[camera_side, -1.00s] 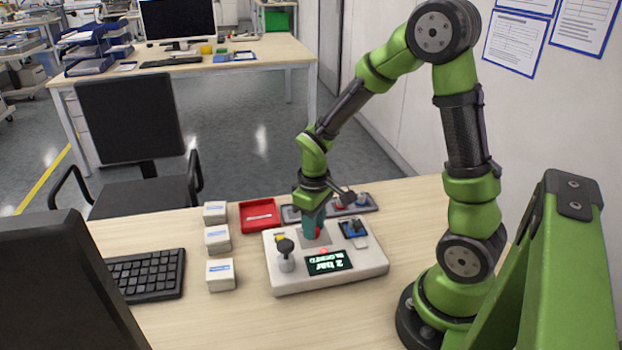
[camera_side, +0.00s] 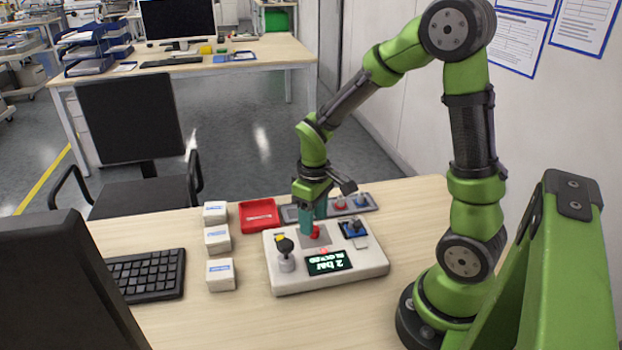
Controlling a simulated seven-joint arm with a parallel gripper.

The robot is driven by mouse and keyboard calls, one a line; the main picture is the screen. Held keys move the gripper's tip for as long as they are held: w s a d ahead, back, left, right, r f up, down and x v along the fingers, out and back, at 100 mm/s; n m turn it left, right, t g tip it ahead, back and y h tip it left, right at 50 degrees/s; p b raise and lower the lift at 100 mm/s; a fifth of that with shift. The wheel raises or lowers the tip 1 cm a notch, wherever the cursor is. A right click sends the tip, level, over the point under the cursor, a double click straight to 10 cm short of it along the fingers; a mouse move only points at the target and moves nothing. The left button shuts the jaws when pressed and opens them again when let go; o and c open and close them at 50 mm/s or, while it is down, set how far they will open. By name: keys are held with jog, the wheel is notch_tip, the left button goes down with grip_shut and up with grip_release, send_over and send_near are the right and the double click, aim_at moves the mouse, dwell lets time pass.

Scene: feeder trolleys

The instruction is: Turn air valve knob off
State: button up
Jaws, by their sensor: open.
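A white control box (camera_side: 335,280) stands on the desk with a small display (camera_side: 327,263) whose text is upside down and seems to read 2 bar. A red knob (camera_side: 315,232) sits on a grey plate at the box's back middle. No label shows which is the air valve knob. My gripper (camera_side: 312,226) points down with teal fingers apart, right at the red knob; I cannot tell if they touch it.
A grey strip (camera_side: 372,206) with red and blue knobs lies behind the box. A red tray (camera_side: 258,222) and several small white boxes (camera_side: 221,274) stand left, then a keyboard (camera_side: 147,274). The desk right of the box is clear up to my base.

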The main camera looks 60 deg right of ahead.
notch_tip(320, 180, up, 15)
jog(key=shift+f, duration=0.15)
dwell(1.3)
